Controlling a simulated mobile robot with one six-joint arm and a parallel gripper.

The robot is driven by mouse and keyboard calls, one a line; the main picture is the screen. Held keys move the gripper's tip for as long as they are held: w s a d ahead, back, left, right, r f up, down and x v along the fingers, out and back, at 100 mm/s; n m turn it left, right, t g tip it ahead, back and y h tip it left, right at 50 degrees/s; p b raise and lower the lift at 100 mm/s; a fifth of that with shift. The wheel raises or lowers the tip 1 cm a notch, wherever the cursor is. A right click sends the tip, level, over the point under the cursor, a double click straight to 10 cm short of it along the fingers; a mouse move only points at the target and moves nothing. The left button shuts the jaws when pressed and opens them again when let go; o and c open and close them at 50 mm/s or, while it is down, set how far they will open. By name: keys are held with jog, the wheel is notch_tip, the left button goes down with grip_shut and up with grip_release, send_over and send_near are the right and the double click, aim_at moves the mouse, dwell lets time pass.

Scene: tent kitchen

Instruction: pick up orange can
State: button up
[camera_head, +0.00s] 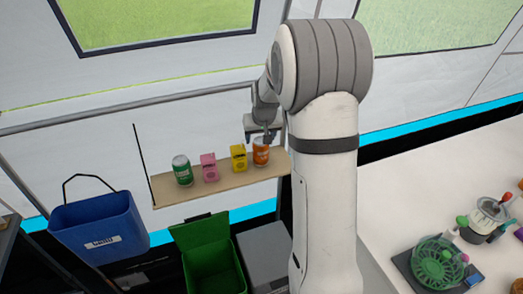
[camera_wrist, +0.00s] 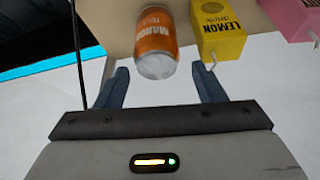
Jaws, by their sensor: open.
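The orange can (camera_head: 261,152) stands at the right end of a wooden shelf, next to a yellow carton. In the wrist view the can (camera_wrist: 155,38) reads "MANGO" and lies ahead of my gripper (camera_wrist: 162,82), between the lines of its two blue-grey fingers. The fingers are apart with nothing between their tips but open space below the can's end. In the head view my gripper (camera_head: 262,128) is just above and beside the can; its fingers are partly hidden there.
The yellow lemon carton (camera_head: 239,158) is close beside the can. A pink carton (camera_head: 209,167) and a green can (camera_head: 182,170) stand farther left on the shelf (camera_head: 220,188). A blue bin (camera_head: 98,228) and a green bin (camera_head: 207,260) are below.

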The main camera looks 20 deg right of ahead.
aim_at(261, 152)
jog(key=x, duration=0.8)
jog(key=shift+s+d+p, duration=0.2)
jog(key=shift+s+p, duration=0.05)
jog(key=shift+p, duration=0.1)
jog(key=c, duration=0.7)
